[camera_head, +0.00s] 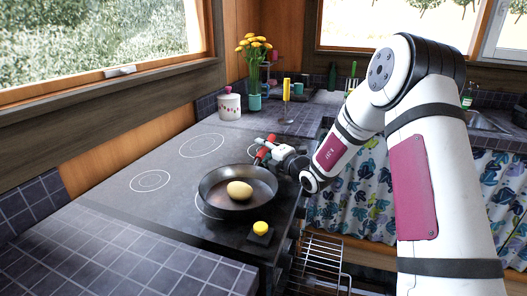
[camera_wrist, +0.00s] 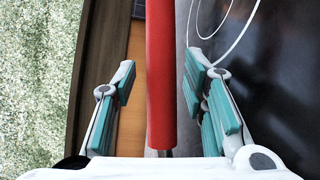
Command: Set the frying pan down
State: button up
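The dark round frying pan (camera_head: 213,198) is at the front burner ring of the stovetop (camera_head: 125,215), level, and looks to rest on it. A yellowish rounded item (camera_head: 239,190) lies inside. My gripper (camera_head: 264,150) is at the pan's red handle, on the far right side of the pan. In the wrist view the red handle (camera_wrist: 160,75) runs between the two teal finger pads of my gripper (camera_wrist: 160,85). A gap shows on each side of the handle, so the fingers look open around it. The pan's body is not seen in that view.
A small yellow item (camera_head: 261,227) sits on a dark block (camera_head: 259,238) close in front of the pan. A white canister (camera_head: 229,105) and a vase of yellow flowers (camera_head: 254,85) stand at the back. The stovetop left of the pan is clear. A wire rack (camera_head: 318,262) juts out below.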

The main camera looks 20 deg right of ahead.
jog(key=shift+r, duration=0.1)
jog(key=p+v, duration=0.1)
jog(key=v, duration=1.1)
jog(key=s+a+r+n+g+y, duration=0.3)
jog(key=s+a+r+n+y, duration=0.3)
jog(key=a+n, duration=0.5)
jog(key=s+a+r+n+g+y, duration=0.1)
jog(key=s+a+r+n+g, duration=0.1)
jog(key=s+a+n+g, duration=0.4)
jog(key=s+a+r+n+g, duration=0.2)
jog(key=s+a+n, duration=0.2)
jog(key=s+n, duration=0.5)
jog(key=s+d+f+n+g+h, duration=0.1)
jog(key=s+d+n+g+h, duration=0.2)
jog(key=s+n, duration=0.55)
jog(key=s+d+f+n+g+h, duration=0.1)
jog(key=s+d+n+h, duration=0.1)
jog(key=s+n+h, duration=0.6)
jog(key=s+d+n+t+h, duration=0.1)
jog(key=s+d+n, duration=0.4)
jog(key=d, duration=0.4)
jog(key=shift+s, duration=0.6)
